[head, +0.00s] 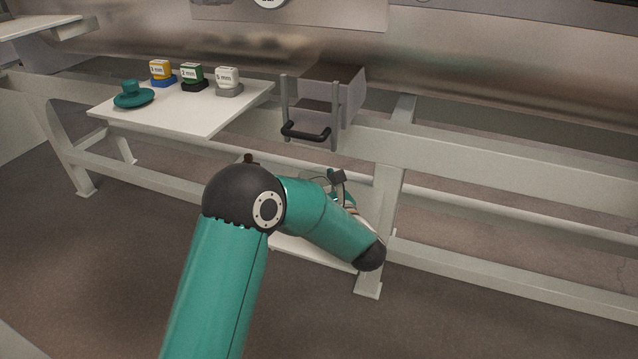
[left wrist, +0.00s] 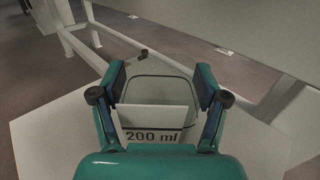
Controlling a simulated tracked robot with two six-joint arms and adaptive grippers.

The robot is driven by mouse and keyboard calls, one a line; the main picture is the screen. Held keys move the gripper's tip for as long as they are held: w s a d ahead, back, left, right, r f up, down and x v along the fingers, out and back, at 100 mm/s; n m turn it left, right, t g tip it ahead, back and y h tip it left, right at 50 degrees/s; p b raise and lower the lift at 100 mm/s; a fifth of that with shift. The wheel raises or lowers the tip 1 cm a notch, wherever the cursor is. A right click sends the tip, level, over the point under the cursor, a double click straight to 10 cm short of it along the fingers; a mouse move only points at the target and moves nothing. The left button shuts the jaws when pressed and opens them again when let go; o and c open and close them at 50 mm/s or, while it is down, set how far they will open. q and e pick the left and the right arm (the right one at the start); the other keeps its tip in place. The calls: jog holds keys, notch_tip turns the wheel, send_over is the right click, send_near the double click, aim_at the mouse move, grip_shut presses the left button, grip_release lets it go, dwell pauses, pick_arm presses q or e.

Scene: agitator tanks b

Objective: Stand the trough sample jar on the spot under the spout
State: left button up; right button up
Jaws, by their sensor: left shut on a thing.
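The sample jar (left wrist: 155,116) is clear, with a white label reading "200 ml". In the left wrist view my left gripper (left wrist: 161,86) is shut on it, one finger on each side. The jar looks upright over a white shelf (left wrist: 45,130); I cannot tell if its base touches. In the head view my left arm reaches down to this low white shelf (head: 312,252) and hides the jar and most of the gripper. A grey box-like chute (head: 345,92) with a black handle is above; I cannot tell if it is the spout. My right gripper is out of view.
Pale frame beams (head: 470,160) and a leg (head: 388,185) stand close to my left arm. The floor in front is clear.

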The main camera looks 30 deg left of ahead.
pick_arm(q)
jog(key=shift+f, duration=0.15)
jog(key=o, duration=1.3)
jog(key=shift+s+d, duration=0.1)
jog(key=shift+d, duration=0.15)
jog(key=p+v, duration=0.1)
jog(key=v, duration=1)
jog(key=shift+s+d+p, duration=0.25)
jog(key=shift+p, duration=0.15)
